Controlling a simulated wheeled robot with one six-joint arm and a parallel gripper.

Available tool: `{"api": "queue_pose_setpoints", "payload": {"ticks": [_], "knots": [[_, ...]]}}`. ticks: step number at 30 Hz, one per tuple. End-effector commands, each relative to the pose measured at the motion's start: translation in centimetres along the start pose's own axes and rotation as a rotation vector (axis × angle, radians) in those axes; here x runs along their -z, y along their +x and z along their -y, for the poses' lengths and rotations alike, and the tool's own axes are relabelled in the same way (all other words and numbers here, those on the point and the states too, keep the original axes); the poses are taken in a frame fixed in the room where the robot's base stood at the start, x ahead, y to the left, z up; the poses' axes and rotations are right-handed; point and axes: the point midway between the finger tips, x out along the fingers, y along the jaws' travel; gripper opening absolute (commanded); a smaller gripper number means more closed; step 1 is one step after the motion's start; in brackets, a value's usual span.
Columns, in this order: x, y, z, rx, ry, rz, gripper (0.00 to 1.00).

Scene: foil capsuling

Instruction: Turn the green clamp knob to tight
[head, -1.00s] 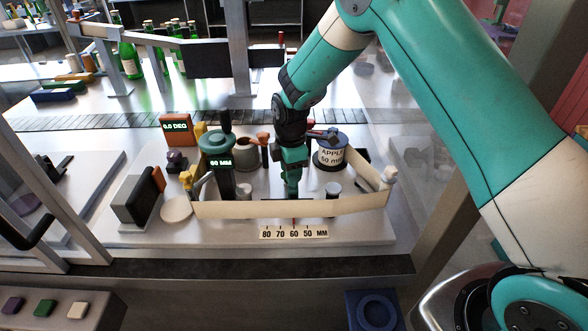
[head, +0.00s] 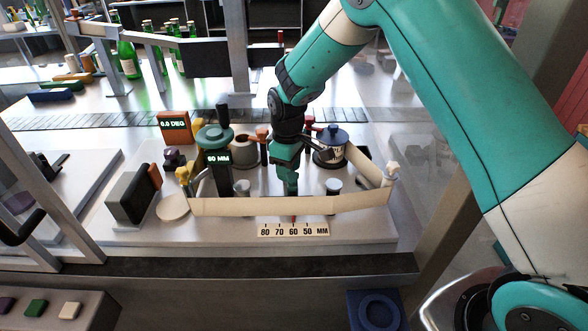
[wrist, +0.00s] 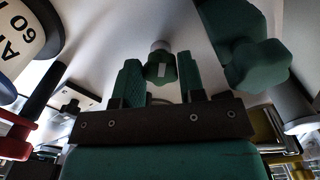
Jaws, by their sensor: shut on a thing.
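The green clamp knob (wrist: 161,67) is lobed, with a pale mark on its face. In the wrist view it sits between the two fingers of my gripper (wrist: 160,80), which are shut on it. In the head view my gripper (head: 290,186) points down behind the cream strip (head: 270,206), and the knob cannot be made out there. A larger green lobed knob (wrist: 258,65) is close on the right in the wrist view. The knob's exact turn angle and tightness cannot be read.
Left of my gripper stands a green-topped post with a 60 MM display (head: 217,158). Behind it an orange-framed display (head: 174,127) reads 0.0 DEG. A labelled spool (head: 330,150) is close on the right. A millimetre scale (head: 293,230) lies in front.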

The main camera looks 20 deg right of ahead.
Motion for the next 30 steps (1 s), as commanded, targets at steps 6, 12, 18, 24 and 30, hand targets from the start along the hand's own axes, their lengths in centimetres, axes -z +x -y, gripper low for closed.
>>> {"api": "queue_pose_setpoints", "payload": {"ticks": [6, 12, 18, 24, 30], "knots": [[-0.03, 0.42, 0.72, 0.015, 0.19, 0.009, 0.13], [-0.02, 0.43, 0.71, 0.014, 0.38, 0.009, 0.13], [-0.02, 0.42, 0.69, 0.013, 0.553, 0.01, 0.13], [-0.02, 0.4, 0.66, 0.012, 0.691, 0.01, 0.13], [-0.02, 0.37, 0.63, 0.012, 0.782, 0.011, 0.13]]}}
